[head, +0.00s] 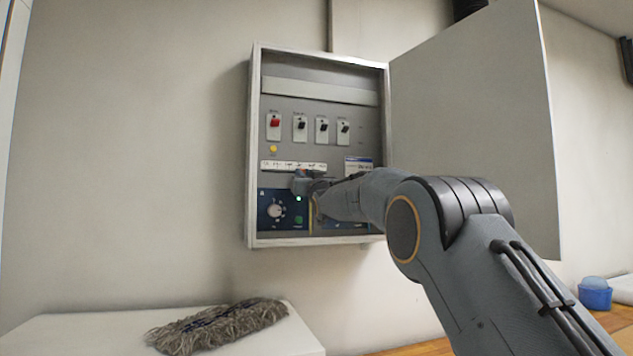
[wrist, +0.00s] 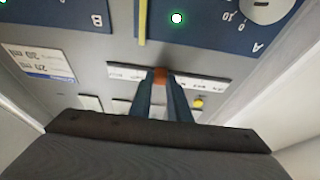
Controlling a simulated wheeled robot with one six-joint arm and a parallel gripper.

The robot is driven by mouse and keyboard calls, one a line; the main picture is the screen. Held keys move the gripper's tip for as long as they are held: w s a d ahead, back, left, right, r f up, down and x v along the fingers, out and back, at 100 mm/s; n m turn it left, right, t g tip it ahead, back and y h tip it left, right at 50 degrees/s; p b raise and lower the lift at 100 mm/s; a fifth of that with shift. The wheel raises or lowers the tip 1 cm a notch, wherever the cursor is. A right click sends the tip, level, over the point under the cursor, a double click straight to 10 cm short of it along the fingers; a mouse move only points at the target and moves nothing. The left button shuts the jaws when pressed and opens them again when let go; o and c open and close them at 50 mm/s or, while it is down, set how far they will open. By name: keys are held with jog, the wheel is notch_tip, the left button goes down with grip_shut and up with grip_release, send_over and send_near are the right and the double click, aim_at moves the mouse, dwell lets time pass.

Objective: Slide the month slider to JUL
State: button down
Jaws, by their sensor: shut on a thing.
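The month slider is a white label strip (head: 280,165) across the middle of the open wall cabinet. In the wrist view the strip (wrist: 205,82) shows upside down with small dark marks, too small to read. Its orange-red knob (wrist: 160,76) sits near the middle of the strip. My gripper (wrist: 160,84) is shut on this knob, one finger on each side. In the head view my gripper (head: 306,183) is at the strip, and it and my arm hide the knob's exact place. I cannot tell which month it stands at.
Above the strip are a red switch (head: 274,121), several black switches and a yellow lamp (head: 273,149). Below is a blue panel (head: 267,224) with a dial (head: 276,210). The cabinet door (head: 475,120) stands open to the right. A mop head (head: 218,325) lies below left.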

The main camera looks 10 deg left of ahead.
dwell(0.3)
jog(key=c, duration=1.6)
grip_release()
jog(key=shift+c, duration=0.2)
jog(key=shift+d, duration=0.1)
jog(key=b+v, duration=0.4)
jog(key=v, duration=0.3)
jog(key=shift+s, duration=0.35)
jog(key=shift+d+f, duration=0.1)
